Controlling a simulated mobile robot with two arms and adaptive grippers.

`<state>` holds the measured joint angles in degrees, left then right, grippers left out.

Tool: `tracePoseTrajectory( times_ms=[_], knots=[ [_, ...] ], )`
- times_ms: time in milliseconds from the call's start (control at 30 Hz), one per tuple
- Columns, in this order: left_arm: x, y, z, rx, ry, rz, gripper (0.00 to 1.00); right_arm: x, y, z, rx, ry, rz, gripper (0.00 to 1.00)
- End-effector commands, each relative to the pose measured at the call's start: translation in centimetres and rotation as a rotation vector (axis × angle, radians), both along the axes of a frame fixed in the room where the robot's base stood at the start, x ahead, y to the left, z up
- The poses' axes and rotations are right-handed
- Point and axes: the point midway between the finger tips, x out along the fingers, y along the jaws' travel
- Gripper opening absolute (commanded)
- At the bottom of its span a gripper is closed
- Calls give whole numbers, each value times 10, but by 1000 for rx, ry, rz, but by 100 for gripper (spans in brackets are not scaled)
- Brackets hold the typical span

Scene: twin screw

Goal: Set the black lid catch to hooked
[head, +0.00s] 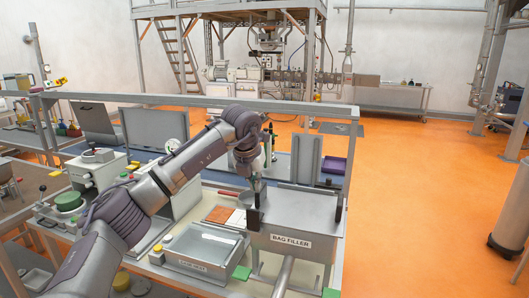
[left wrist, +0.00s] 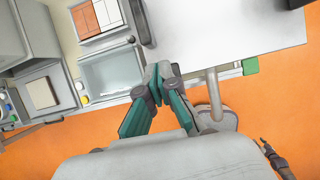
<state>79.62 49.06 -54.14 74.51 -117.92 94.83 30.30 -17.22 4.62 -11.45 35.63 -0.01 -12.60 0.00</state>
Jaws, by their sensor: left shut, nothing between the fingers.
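The grey bag filler box (head: 290,218) has a flat lid and a label on its front. A black upright piece (head: 254,219), which looks like the lid catch, stands at its left side; I cannot tell its setting. In the left wrist view a black lever-like piece (left wrist: 144,25) shows at the left edge of the pale lid (left wrist: 215,30). My left gripper (head: 257,184) is above the box's left edge. Its teal fingers (left wrist: 160,73) are shut and empty, apart from the black piece. A dark jointed part, likely my right gripper (left wrist: 267,147), shows small at lower right.
Another black upright piece (head: 339,209) stands at the box's right side. A grey open-topped tray unit (head: 204,246) sits to the left, with a red and white tile (head: 226,214) behind it. A frame rail (head: 200,99) runs behind. Orange floor (head: 420,210) is clear at right.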

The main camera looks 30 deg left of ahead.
Motion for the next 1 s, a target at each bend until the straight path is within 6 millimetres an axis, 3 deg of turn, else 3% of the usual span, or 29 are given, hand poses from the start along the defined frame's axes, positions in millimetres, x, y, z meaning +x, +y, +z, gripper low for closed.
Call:
tracePoseTrajectory(
  times_ms=[67, 300, 433, 633, 1000],
  knots=[
    [10, -2, 12, -4, -6, -3, 0, 1, -5, -14, -5, -1, 2, 43],
    [31, 4, 52, -2, -4, -3, 0, -1, -9, -21, -11, 3, 3, 43],
    [38, 5, 66, -1, -2, -3, 0, -1, -3, -21, -4, 2, 1, 43],
    [43, 7, 75, 0, -1, -4, 0, -1, 9, -21, 10, 2, -3, 43],
    [43, 7, 75, 0, -1, -4, 0, -1, 3, -21, 4, 2, -1, 43]
  ],
)
